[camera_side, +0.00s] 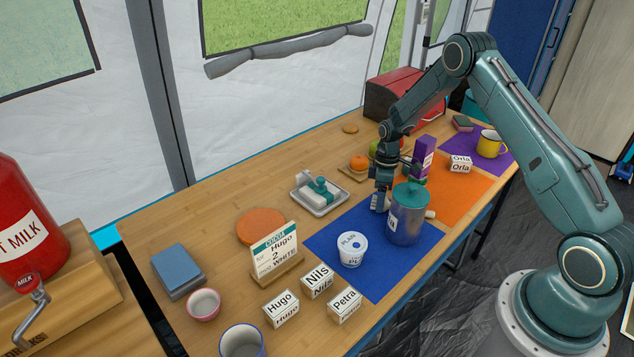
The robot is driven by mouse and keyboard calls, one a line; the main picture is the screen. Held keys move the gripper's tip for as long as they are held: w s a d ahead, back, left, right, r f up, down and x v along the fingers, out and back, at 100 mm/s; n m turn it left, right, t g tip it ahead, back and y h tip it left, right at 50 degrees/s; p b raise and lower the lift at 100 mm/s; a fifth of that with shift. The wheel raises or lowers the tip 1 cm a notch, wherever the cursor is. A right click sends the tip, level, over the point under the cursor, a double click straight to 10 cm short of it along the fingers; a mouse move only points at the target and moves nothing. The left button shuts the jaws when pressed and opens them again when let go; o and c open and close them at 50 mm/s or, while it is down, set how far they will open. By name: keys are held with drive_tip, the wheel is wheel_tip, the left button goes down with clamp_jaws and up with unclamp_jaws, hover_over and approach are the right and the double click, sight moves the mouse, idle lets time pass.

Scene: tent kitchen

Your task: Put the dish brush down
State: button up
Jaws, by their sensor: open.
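I cannot clearly make out the dish brush. A short pale rod end (430,214) shows just right of the grey-blue canister (406,222) with a teal lid; it may be part of the brush, the rest being hidden behind the canister. My gripper (380,204) points down just left of and behind the canister, low over the far edge of the blue mat (325,243). It is open, and I see nothing held between its fingers.
A white tub (351,249) stands on the blue mat. A tray (300,205) with white and teal items lies to the left. An orange mat (465,190), purple carton (423,155) and yellow mug (490,144) are at right. Name blocks (317,281) and a sign (274,254) stand in front.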

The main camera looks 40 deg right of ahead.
wheel_tip(320, 180, up, 13)
drive_tip(key=w+d, duration=0.1)
drive_tip(key=shift+d+f, duration=0.15)
drive_tip(key=shift+d, duration=0.15)
idle(0.6)
